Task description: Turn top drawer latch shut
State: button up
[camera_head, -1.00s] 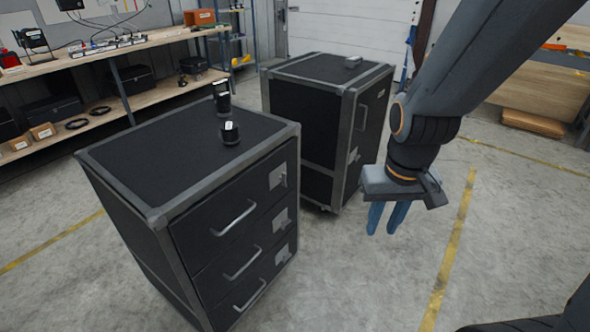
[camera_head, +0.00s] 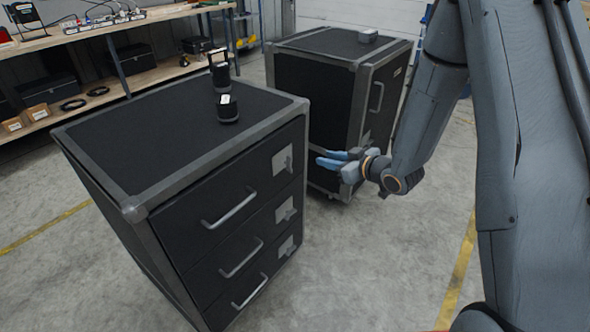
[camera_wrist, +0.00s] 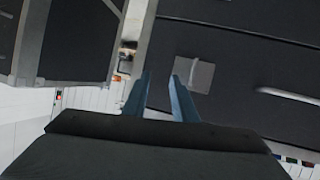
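The black drawer case (camera_head: 150,215) stands at the left in the head view, with three drawers. The top drawer (camera_head: 190,215) looks closed, with a bar handle (camera_head: 230,209). Its latch (camera_head: 282,161) is a grey square plate with a small lever near the drawer's right end. My gripper (camera_head: 325,158) is to the right of that latch, with its blue fingers pointing left toward the case front, clear of it. In the wrist view a latch plate (camera_wrist: 195,75) shows just beyond my fingers (camera_wrist: 160,82), which are apart with nothing between them.
A second black case (camera_head: 312,95) stands behind, close to my gripper, with a small grey object on top. Two dark cylindrical objects (camera_head: 228,106) stand on the drawer case. Two lower latches (camera_head: 286,209) sit below the top one. A workbench (camera_head: 90,40) is behind at left.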

aim_at(292, 162)
jog(key=w+a+f+n+y, duration=0.1)
jog(key=w+a+f+y, duration=0.1)
jog(key=a+y, duration=0.4)
jog(key=shift+a+f+n+b, duration=0.3)
jog(key=shift+a+f+n, duration=0.15)
jog(key=shift+a, duration=1.75)
grip_shut()
